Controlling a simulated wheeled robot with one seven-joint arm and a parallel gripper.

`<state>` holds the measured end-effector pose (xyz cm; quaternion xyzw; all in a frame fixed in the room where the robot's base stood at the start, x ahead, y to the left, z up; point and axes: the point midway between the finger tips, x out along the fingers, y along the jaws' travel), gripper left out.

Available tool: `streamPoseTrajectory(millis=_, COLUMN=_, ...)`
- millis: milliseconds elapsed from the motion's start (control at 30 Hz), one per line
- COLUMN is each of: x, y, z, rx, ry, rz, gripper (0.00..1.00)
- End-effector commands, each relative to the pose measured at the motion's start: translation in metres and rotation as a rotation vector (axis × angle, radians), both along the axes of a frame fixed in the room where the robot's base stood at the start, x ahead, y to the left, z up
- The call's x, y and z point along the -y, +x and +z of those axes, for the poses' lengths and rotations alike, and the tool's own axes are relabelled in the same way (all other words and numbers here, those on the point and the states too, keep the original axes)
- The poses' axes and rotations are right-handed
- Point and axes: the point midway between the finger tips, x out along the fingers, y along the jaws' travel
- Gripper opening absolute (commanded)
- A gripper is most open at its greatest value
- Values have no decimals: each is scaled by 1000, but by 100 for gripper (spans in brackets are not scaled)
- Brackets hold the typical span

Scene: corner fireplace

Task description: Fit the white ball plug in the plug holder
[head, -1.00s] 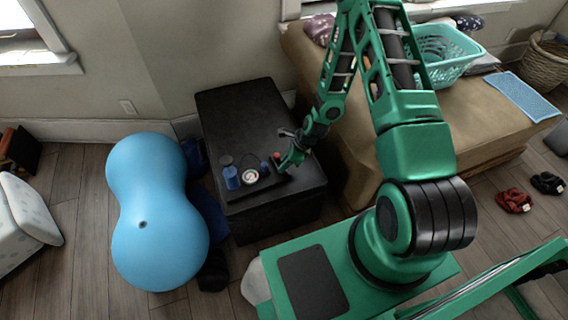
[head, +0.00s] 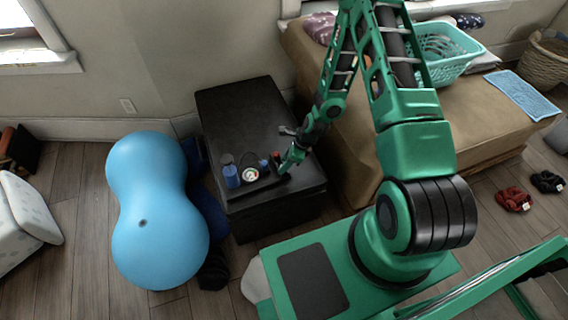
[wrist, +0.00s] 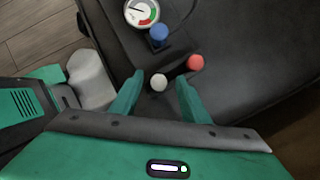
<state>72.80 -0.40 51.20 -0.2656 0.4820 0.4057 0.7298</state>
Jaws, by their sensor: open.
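The white ball plug (wrist: 159,82) shows in the wrist view between the two fingers of my gripper (wrist: 159,84). The fingers are open, with a gap visible on each side of the ball. A red ball (wrist: 196,62) is just beyond the right finger, and a blue ball (wrist: 159,34) is farther out on a dark base. In the head view, my gripper (head: 287,168) is low at the front of the black ottoman (head: 240,105) and hides the white ball. I cannot clearly tell the plug holder from the dark parts around the balls.
A round gauge (head: 251,175) and a blue bottle (head: 231,176) stand on the ottoman left of my gripper. A blue peanut-shaped ball (head: 160,220) is on the floor at left. A tan bench (head: 355,150) stands close at right. The ottoman's back is clear.

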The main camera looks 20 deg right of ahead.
Motion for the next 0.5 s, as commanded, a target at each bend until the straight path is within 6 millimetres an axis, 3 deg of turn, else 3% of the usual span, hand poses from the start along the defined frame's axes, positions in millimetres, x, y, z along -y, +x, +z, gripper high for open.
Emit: streamPoseTrajectory(millis=500, x=28, y=-16, z=74, rx=-1, ry=-1, rz=-1, gripper=42)
